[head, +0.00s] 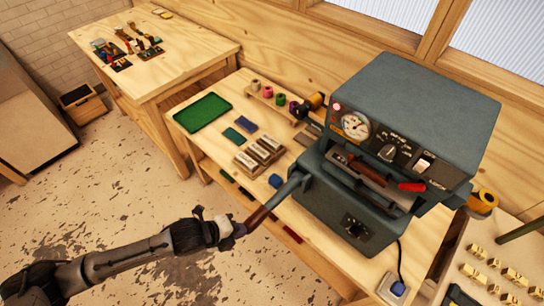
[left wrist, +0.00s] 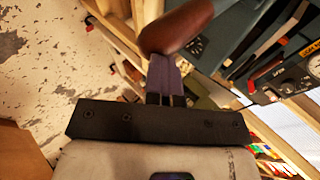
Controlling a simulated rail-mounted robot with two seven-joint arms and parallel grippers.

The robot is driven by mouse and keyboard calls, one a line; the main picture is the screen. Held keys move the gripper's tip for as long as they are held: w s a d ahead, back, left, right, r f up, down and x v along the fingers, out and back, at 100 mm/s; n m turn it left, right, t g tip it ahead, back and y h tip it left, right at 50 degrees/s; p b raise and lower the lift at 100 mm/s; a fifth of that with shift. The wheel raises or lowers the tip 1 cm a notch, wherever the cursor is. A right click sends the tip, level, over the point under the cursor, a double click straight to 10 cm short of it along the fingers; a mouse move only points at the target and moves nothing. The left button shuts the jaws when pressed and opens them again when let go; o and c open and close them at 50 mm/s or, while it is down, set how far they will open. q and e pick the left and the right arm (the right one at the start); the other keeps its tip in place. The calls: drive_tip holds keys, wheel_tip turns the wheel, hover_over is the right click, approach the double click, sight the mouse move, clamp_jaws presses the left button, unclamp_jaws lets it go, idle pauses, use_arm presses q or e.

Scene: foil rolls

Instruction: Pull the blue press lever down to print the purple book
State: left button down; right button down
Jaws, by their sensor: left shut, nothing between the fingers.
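The press (head: 410,110) is a large blue-grey machine with a dial and switches on its front. Its lever (head: 287,189) has a blue-grey arm sticking out toward the lower left and ends in a brown handle (head: 259,217). My left gripper (head: 240,230) is shut and empty, with its fingertips close to the handle's free end. In the left wrist view the shut purple-grey fingers (left wrist: 165,80) point at the brown handle (left wrist: 178,25), which crosses just beyond their tips. I cannot tell whether they touch. I cannot make out a purple book for certain. My right gripper is not seen.
The press stands on a wooden bench with a green tray (head: 203,112), small green and blue pieces, a block rack (head: 258,153) and coloured spools. Another bench (head: 165,60) is behind left. A table with small pale blocks (head: 490,270) is at right. The floor at left is open.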

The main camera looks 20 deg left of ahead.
use_arm(q)
drive_tip(key=d+r+p+v, duration=0.1)
drive_tip(key=p+v, duration=0.3)
drive_tip(key=v, duration=0.9)
drive_tip(key=shift+d+r, duration=0.2)
drive_tip(key=shift+r, duration=0.25)
idle(0.6)
idle(0.4)
